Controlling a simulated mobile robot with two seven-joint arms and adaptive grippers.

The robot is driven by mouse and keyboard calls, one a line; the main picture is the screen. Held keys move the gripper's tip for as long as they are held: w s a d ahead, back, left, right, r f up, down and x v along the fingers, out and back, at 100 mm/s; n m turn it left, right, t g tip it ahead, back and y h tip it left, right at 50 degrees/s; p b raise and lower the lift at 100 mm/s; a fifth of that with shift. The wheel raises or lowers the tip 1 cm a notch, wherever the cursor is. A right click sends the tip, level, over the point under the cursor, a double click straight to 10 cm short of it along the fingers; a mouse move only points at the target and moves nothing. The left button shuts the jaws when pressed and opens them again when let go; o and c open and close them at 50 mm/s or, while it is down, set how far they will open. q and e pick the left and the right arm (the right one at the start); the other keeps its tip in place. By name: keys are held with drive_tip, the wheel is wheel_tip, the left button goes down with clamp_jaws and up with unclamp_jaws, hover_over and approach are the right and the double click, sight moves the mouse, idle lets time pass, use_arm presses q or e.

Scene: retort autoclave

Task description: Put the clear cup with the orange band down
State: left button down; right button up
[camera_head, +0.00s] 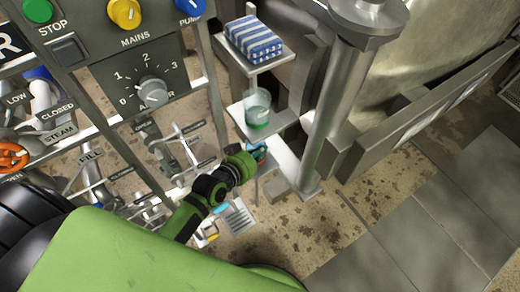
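My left gripper (258,154) is at the end of my green and black arm, just below and in front of a small metal shelf. Its fingers are small and partly covered by the wrist, so I cannot tell whether they are open or shut. Small patches of bluish colour show at the fingers, but I cannot make out a cup with an orange band there. A clear cup (257,104) with a greenish lower part stands upright on the small shelf (283,116), above and apart from the gripper. My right gripper is not in view.
A folded blue-and-white striped cloth (254,38) lies on a higher shelf. A thick metal post (336,100) stands right of the shelves. A control panel (130,60) with knobs and levers fills the left. A paper label (236,217) shows below the gripper.

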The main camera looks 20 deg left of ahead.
use_arm(q)
drive_tip(key=c, duration=1.8)
unclamp_jaws()
drive_tip(key=shift+f, duration=0.15)
drive_tip(key=o, duration=0.4)
drive_tip(key=shift+c, duration=0.2)
drive_tip(key=v, duration=1.2)
drive_tip(key=shift+b, duration=0.35)
